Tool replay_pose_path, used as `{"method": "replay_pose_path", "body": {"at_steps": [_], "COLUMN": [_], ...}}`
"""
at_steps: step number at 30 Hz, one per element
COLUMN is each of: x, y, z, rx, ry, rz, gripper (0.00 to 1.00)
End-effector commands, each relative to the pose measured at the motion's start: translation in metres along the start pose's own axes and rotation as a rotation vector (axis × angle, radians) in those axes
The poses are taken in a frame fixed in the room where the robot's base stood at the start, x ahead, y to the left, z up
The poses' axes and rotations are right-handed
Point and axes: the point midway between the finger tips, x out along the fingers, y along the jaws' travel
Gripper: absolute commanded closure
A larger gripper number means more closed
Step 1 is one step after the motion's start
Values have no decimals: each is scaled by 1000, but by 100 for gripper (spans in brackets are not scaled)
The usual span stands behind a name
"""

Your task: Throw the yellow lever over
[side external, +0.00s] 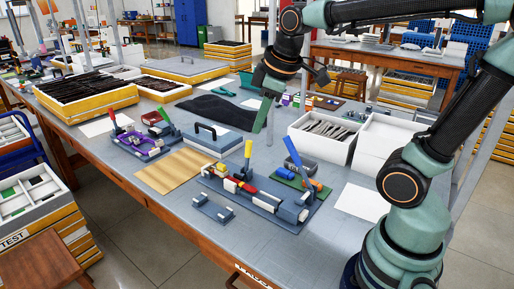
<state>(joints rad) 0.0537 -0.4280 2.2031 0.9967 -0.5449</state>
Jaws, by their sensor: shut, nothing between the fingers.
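The yellow lever (248,149) stands nearly upright, tilted slightly, on a grey and blue fixture (268,203) on the table. The fixture also carries a red bar, a white part and a blue lever (293,153), which leans to the left. My gripper (264,127) points down above and slightly right of the yellow lever in the picture. Its fingers are shut and empty. A gap shows between the fingers and the yellow lever, but the depth between them is hard to judge from this view.
A small grey bracket (213,209) lies in front of the fixture and a wooden board (175,171) left of it. A handled grey box (212,140) stands behind. A white bin of metal parts (325,134) is right. Another fixture with red and green levers (143,139) stands left.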

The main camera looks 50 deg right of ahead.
Motion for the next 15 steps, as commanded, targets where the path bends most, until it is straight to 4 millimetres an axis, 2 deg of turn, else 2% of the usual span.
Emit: {"method": "replay_pose_path", "body": {"at_steps": [3, 9, 15], "x": [10, 36, 70], "y": [24, 62, 93], "z": [-18, -42, -54], "rx": [-244, -663, -1029], "ry": [-59, -123, -144], "rz": [-35, -124, -232], "gripper": [100, 100, 100]}}
